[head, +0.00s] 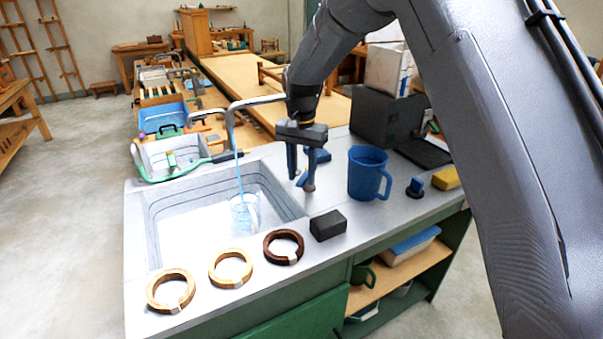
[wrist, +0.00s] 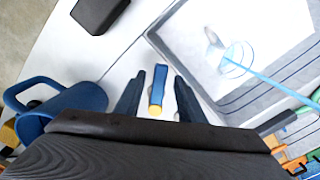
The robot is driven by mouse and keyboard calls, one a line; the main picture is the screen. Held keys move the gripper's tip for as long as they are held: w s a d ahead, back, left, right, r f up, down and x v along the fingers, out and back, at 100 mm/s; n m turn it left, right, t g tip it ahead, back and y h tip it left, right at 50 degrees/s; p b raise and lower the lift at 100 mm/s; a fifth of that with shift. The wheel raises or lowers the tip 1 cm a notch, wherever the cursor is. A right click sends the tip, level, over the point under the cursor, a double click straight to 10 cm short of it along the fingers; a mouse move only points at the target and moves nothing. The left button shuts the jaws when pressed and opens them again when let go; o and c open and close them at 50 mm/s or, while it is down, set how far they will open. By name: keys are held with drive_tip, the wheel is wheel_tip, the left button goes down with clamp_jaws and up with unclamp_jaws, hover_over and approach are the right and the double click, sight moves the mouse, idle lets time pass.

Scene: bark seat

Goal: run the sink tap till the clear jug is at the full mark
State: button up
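The clear jug (head: 243,213) stands in the sink basin (head: 168,222). The tap spout (head: 255,102) arches above it, and a thin blue stream of water (head: 239,170) falls into the jug. The jug (wrist: 237,57) and stream (wrist: 285,86) also show in the wrist view. I cannot read the water level or the full mark. My gripper (head: 300,182) points down over the counter, right of the basin. In the wrist view its fingers (wrist: 160,78) are apart on either side of a blue lever (wrist: 158,88) with a yellow end, with gaps at both sides.
A blue pitcher (head: 366,174) stands right of my gripper. A dark block (head: 327,226) and three wooden rings (head: 284,246) lie along the front edge. A dark box (head: 385,118), a small blue object (head: 415,188) and a yellow block (head: 446,178) are farther right.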

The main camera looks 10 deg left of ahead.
sight(302, 180)
wheel_tip(302, 180, up, 8)
drive_tip(key=b, duration=0.1)
drive_tip(key=shift+f+b, duration=0.15)
drive_tip(key=shift+b, duration=0.25)
idle(7.1)
